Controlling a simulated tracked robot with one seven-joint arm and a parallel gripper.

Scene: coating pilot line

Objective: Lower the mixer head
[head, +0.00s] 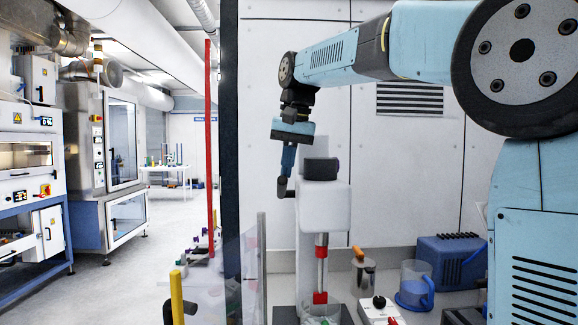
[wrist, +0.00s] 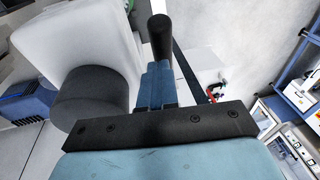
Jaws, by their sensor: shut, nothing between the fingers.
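The mixer head (head: 322,208) is a white block with a dark grey round cap (head: 320,169), raised above its base on a stand. A silver and red shaft (head: 321,265) hangs below it. My gripper (head: 285,182) is shut and points down at the left side of the head. A dark rounded grip (head: 281,187) shows at the fingertips; I cannot tell whether they touch it. In the wrist view the white head (wrist: 95,55) and its dark cap (wrist: 95,100) are left of my shut blue fingers (wrist: 157,80), with the dark grip (wrist: 160,38) beyond them.
A clear vessel (head: 322,317) stands below the shaft. A white control box with a black knob (head: 379,308), a blue-tinted jug (head: 414,286) and a dark blue unit (head: 450,262) are on the bench to the right. A dark post (head: 231,140) and clear panel (head: 249,270) stand to the left.

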